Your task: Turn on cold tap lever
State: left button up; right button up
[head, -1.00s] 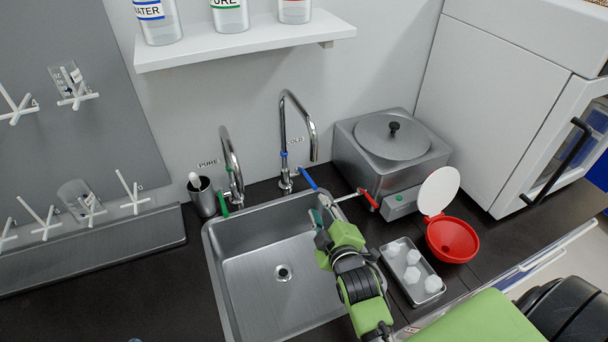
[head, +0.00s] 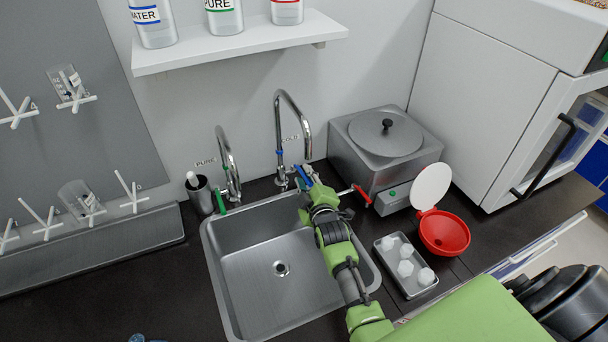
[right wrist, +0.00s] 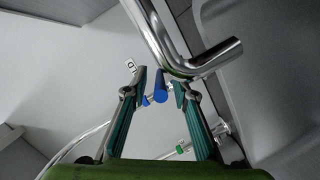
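The cold tap (head: 279,130) is a tall chrome gooseneck behind the sink, beside the "COLD" label. Its blue lever (head: 303,175) sticks out at the base toward the front right. My right gripper (head: 308,186) is at the lever, over the back right corner of the sink. In the right wrist view, its teal-padded fingers (right wrist: 161,85) are apart, with the blue lever (right wrist: 161,94) showing between them; I cannot tell if they touch it. The chrome spout (right wrist: 175,45) passes close by the fingertips.
The sink (head: 235,290) lies below my right arm. The pure tap (head: 229,160) with a green lever stands to the left. A steel bath with a red-handled spout (head: 362,195), a tray of white pieces (head: 385,262) and a red funnel (head: 445,233) are to the right.

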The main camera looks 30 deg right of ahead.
jog(key=shift+w+d+f, duration=0.1)
jog(key=shift+w+d, duration=0.05)
jog(key=shift+w, duration=0.35)
pick_arm(q)
jog(key=shift+s, duration=0.6)
pick_arm(e)
grip_shut()
pick_arm(q)
jog(key=shift+a+r, duration=0.1)
jog(key=shift+r, duration=0.1)
pick_arm(e)
jog(key=shift+w+d+r+n+y, duration=0.15)
jog(key=shift+d+n+y, duration=0.2)
jog(key=shift+y, duration=0.2)
jog(key=shift+s+d+r+n+y, duration=0.1)
jog(key=shift+d+r+n+y, duration=0.1)
jog(key=shift+n+y, duration=0.3)
jog(key=shift+f, duration=0.1)
